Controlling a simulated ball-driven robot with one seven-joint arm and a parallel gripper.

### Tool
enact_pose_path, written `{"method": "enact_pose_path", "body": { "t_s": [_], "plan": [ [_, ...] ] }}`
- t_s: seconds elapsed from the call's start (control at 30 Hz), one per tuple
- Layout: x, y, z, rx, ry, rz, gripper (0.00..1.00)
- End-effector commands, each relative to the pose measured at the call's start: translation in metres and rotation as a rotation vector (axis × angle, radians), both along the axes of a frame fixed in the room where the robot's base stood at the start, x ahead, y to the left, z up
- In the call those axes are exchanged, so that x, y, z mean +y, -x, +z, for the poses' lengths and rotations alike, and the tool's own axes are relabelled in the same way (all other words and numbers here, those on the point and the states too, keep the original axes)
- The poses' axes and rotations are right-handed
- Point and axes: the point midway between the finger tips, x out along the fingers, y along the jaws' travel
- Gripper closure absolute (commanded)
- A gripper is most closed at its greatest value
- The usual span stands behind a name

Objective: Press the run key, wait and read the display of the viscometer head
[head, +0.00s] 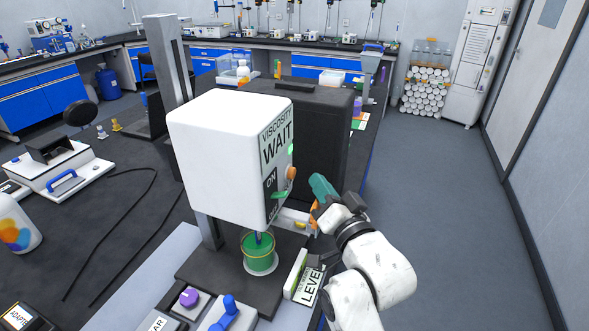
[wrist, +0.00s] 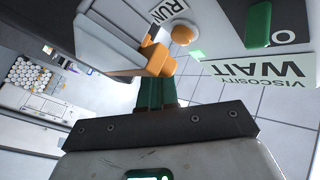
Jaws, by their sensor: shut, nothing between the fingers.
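The viscometer head (head: 212,155) is a white box on a stand. Its display (head: 277,140) reads "VISCOSITY WAIT"; the wrist view shows that display (wrist: 262,72) upside down. The round orange run key (head: 291,173) is on its right side; in the wrist view the key (wrist: 184,34) is beside a "RUN" label (wrist: 172,10). A green switch (wrist: 259,24) is near it. A green beaker (head: 258,252) stands under the head. My gripper (wrist: 157,62) is shut and empty, its tip near the key and seemingly apart from it. In the head view its teal part (head: 322,188) is right of the head.
A dark box (head: 320,125) stands behind the head. A "LEVEL" sign (head: 309,287) stands in front, below my arm. A purple knob (head: 189,297) and a blue handle (head: 229,307) are at the front. The floor at right is clear.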

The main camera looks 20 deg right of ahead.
Motion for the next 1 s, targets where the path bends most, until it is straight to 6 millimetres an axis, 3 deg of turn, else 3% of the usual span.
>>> {"method": "enact_pose_path", "body": {
  "t_s": [0.33,1.0],
  "plan": [
    [-0.022,0.016,0.004,-0.006,-0.002,-0.001,1.0],
    [-0.023,0.017,0.004,-0.01,-0.001,0.0,1.0]
  ]
}}
